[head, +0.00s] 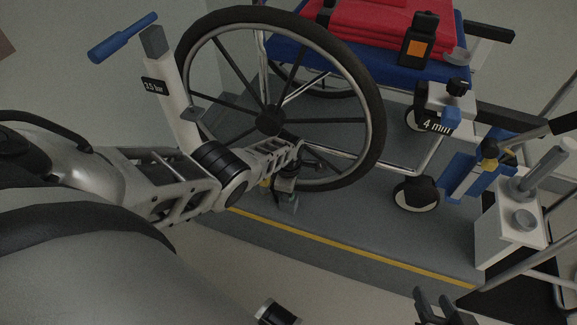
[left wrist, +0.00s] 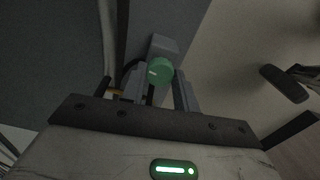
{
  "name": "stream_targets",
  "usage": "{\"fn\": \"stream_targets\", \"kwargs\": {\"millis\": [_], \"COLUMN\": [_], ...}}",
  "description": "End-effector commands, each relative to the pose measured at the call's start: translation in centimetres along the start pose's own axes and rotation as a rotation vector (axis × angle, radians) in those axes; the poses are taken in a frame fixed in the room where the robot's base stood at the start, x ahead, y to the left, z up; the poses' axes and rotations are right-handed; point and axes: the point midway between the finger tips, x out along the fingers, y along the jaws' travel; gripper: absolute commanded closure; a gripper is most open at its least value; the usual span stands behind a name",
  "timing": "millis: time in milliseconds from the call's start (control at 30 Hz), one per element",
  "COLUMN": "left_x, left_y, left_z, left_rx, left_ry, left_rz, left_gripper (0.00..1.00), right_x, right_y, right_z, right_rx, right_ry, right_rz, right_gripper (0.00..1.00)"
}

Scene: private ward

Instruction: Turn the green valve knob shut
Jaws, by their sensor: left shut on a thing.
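The green valve knob (left wrist: 160,70) shows in the left wrist view, in front of a grey block. My left gripper (left wrist: 159,90) has its two fingers on either side of the knob and is shut on it. In the head view my left gripper (head: 288,192) reaches down beside the wheelchair's large wheel. The knob cannot be made out there, hidden by the gripper and arm. My right gripper (head: 440,308) is at the bottom edge of the head view, cut off by the frame. Its dark fingers stand apart with nothing seen between them.
A wheelchair wheel (head: 372,110) stands close behind my left gripper. A post with a "3.5 bar" label (head: 155,87) stands left. A white stand (head: 508,240) is at right.

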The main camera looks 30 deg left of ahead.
Motion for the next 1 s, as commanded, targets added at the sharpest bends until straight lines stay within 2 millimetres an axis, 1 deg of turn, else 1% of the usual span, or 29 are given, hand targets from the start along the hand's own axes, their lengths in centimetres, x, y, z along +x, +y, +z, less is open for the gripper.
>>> {"fn": "stream_targets", "kwargs": {"millis": [100,333,900,933,1000], "left_x": [0.07,0.1,0.12,0.12,0.1], "left_y": [-0.26,-0.27,-0.25,-0.25,-0.22], "left_z": [-0.04,-0.07,-0.15,-0.15,-0.15], "left_rx": [-0.07,-0.154,-0.186,-0.186,-0.186], "left_ry": [0.002,0.003,0.004,0.004,0.003], "left_rz": [-0.008,-0.008,-0.007,-0.007,-0.006], "left_gripper": [0.93,0.93,0.93,0.65,0.48], "right_x": [-0.19,-0.39,-0.47,-0.47,-0.45], "right_y": [0.12,0.17,0.07,0.06,0.04], "right_z": [-0.03,0.25,0.27,0.26,0.21], "right_rx": [0.0,0.002,0.003,0.003,0.003], "right_ry": [0.0,-0.006,-0.006,-0.006,-0.005], "right_rz": [0.005,0.008,0.007,0.007,0.006], "right_gripper": [0.64,0.64,0.64,0.64,0.64]}}
